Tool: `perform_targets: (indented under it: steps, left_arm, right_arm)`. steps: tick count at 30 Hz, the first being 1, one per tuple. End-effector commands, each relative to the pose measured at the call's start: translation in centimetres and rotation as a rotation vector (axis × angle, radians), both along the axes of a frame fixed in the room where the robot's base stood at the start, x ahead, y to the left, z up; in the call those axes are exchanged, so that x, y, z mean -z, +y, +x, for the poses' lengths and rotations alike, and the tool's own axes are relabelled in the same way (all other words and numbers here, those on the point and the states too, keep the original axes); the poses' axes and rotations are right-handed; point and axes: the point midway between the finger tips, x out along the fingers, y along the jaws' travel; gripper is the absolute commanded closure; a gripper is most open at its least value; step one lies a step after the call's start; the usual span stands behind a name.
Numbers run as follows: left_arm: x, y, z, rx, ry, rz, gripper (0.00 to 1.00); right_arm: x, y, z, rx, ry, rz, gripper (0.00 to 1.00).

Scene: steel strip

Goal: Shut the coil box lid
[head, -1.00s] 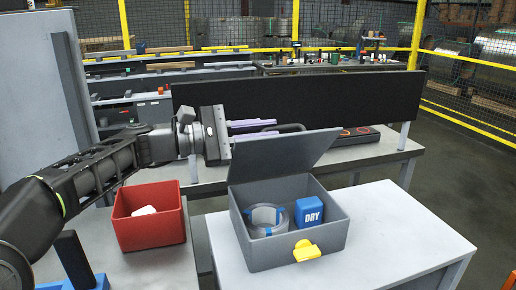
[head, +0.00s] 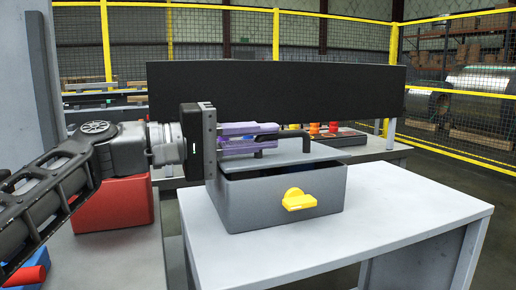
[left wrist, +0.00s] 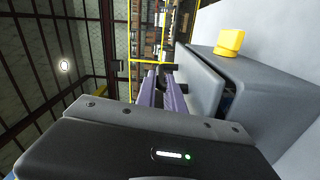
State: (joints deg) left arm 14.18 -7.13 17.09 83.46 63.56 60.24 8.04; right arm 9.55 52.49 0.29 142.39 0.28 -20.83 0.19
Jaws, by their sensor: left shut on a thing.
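The grey coil box (head: 320,195) stands on the light table with a yellow latch (head: 299,200) on its front. Its grey lid (head: 285,160) lies almost flat over it, with a narrow dark gap still showing beneath. In the left wrist view the lid (left wrist: 198,80) stands slightly apart from the box (left wrist: 270,100), with a bit of blue visible in the gap. My left gripper (head: 265,137), with purple fingers, comes in from the left and is shut on the lid's black bar handle (head: 295,134). The box contents are mostly hidden. My right gripper is out of view.
A red bin (head: 115,205) stands left of the box, partly behind my left arm. A black panel (head: 280,95) rises behind. The light table (head: 415,215) is clear to the right of the box.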

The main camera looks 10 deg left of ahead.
Motion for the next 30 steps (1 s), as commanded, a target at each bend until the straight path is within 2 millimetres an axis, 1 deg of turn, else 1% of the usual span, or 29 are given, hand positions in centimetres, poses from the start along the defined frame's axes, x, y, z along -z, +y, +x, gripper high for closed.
perform_targets:
  steps: [1,3,5,6,9,10,13,23,26,30]
  left_arm:
    - [0.9,-0.1,-0.1,0.001,-0.018,0.011,1.0]
    - [1.1,-0.1,-0.2,0.0,-0.037,0.024,1.0]
    - [1.2,-0.1,-0.2,0.0,-0.049,0.031,1.0]
    - [0.9,-0.1,-0.2,0.0,-0.048,0.03,1.0]
    - [0.8,-0.1,-0.2,-0.001,-0.047,0.031,1.0]
    - [0.8,-0.1,-0.2,-0.001,-0.046,0.03,0.87]
    - [0.8,-0.1,-0.2,-0.001,-0.046,0.03,0.79]
    - [0.8,0.1,-0.3,-0.001,-0.045,0.03,0.78]
    - [0.8,0.9,-0.7,-0.004,-0.046,0.031,0.78]
    - [0.7,2.6,-1.9,-0.004,-0.048,0.029,0.78]
  right_arm:
    - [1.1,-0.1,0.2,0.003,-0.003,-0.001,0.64]
    - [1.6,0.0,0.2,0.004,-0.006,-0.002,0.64]
    - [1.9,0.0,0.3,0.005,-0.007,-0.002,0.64]
    - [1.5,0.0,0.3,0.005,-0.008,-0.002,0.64]
    - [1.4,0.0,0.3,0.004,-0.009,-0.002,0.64]
    - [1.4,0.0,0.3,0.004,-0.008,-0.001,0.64]
    - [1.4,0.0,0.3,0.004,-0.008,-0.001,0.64]
    - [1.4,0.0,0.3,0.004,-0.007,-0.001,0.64]
    - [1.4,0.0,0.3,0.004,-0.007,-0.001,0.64]
    - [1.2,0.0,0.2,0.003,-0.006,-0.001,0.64]
